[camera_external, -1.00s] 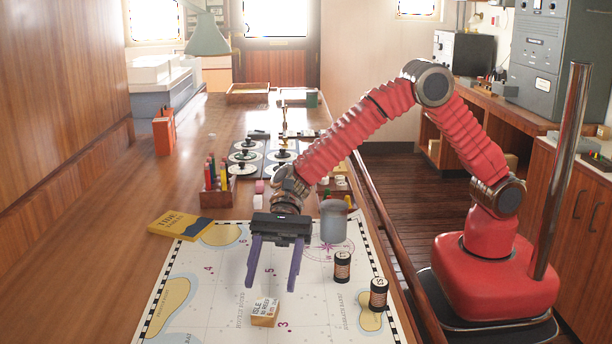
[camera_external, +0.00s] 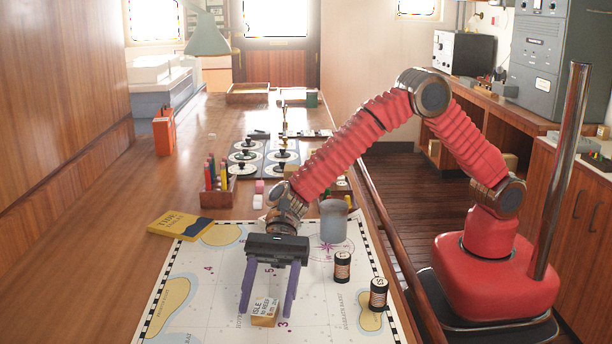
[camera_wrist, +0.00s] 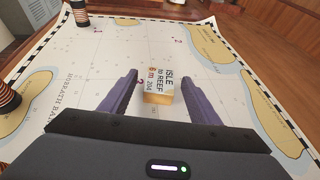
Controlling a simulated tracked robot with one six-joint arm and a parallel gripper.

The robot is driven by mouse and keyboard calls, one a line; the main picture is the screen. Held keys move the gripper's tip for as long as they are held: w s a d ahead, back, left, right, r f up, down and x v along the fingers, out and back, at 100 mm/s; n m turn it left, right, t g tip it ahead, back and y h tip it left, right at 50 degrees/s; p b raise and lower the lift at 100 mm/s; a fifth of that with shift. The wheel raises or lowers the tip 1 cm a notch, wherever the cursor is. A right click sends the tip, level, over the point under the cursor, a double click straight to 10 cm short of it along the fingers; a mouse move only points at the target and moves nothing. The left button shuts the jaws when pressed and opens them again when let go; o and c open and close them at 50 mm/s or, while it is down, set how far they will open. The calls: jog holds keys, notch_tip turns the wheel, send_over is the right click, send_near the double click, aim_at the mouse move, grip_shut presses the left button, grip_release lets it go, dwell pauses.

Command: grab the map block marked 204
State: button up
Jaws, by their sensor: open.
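The map block (camera_external: 264,314) is a small wooden block with a white top lettered "ISLE to REEF" and a number that reads 204 in the wrist view (camera_wrist: 160,82). It lies on the sea chart (camera_external: 200,290). My gripper (camera_external: 266,314) is open, its two purple fingers pointing down over the chart. In the outside view the block shows between the fingers, near their tips. I cannot tell the exact height of the fingertips above the chart.
Two dark cylinders, one nearer the chart middle (camera_external: 342,267) and one at its right (camera_external: 378,294), stand right of my gripper. A yellow book (camera_external: 180,225) lies at the chart's far left corner. The chart left of the block is clear.

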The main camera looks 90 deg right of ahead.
jog(key=shift+c, duration=0.4)
jog(key=c, duration=1.1)
